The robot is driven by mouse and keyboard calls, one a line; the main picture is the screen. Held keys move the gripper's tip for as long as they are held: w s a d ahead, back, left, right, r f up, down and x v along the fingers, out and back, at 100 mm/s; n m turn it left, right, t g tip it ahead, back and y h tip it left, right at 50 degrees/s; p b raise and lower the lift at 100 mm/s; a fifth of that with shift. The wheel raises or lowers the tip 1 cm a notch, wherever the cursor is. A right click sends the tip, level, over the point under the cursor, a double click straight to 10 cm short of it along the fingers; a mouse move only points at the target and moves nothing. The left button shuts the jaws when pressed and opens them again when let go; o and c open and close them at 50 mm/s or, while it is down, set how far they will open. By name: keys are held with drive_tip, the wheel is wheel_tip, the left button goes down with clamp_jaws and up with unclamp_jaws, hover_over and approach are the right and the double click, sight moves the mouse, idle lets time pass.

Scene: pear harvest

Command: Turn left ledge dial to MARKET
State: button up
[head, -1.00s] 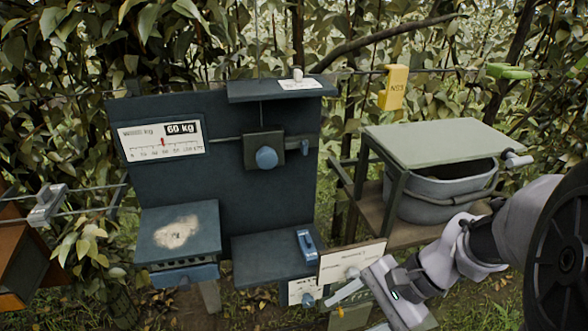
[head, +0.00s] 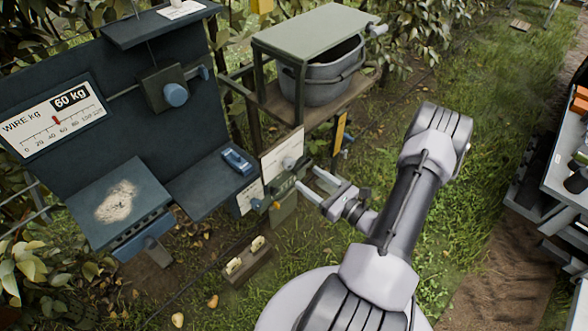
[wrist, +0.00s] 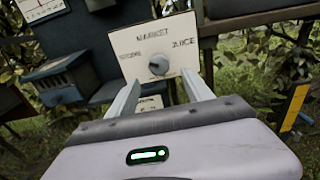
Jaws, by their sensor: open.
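The dial (wrist: 158,66) is a round grey-white knob on a white panel (wrist: 125,42). The panel reads MARKET above the knob and JUICE at upper right; the left label is blurred. I cannot tell where the knob points. In the head view the dial (head: 289,163) sits on its panel (head: 270,160) at the right end of the dark ledge. My gripper (wrist: 160,88) is open and empty, its two fingers reaching toward the panel on either side below the knob. In the head view my gripper (head: 310,182) is just right of the panel, apparently apart from the knob.
A dark board with a blue knob (head: 176,94) and a wire scale (head: 55,118) stands left. A blue clip-like part (head: 238,160) lies on the ledge (head: 200,185). A grey bucket (head: 318,85) stands behind under a green top. Grass is open at right.

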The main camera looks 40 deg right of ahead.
sight(291, 167)
drive_tip(key=w, duration=0.6)
drive_tip(key=shift+w+a, duration=0.35)
drive_tip(key=shift+c, duration=0.5)
clamp_jaws()
drive_tip(key=m, duration=0.5)
drive_tip(key=shift+m, duration=0.4)
drive_tip(key=m, duration=0.5)
drive_tip(key=shift+a+r+m+p, duration=0.1)
drive_tip(key=shift+m+p, duration=0.2)
drive_tip(key=shift+m, duration=0.1)
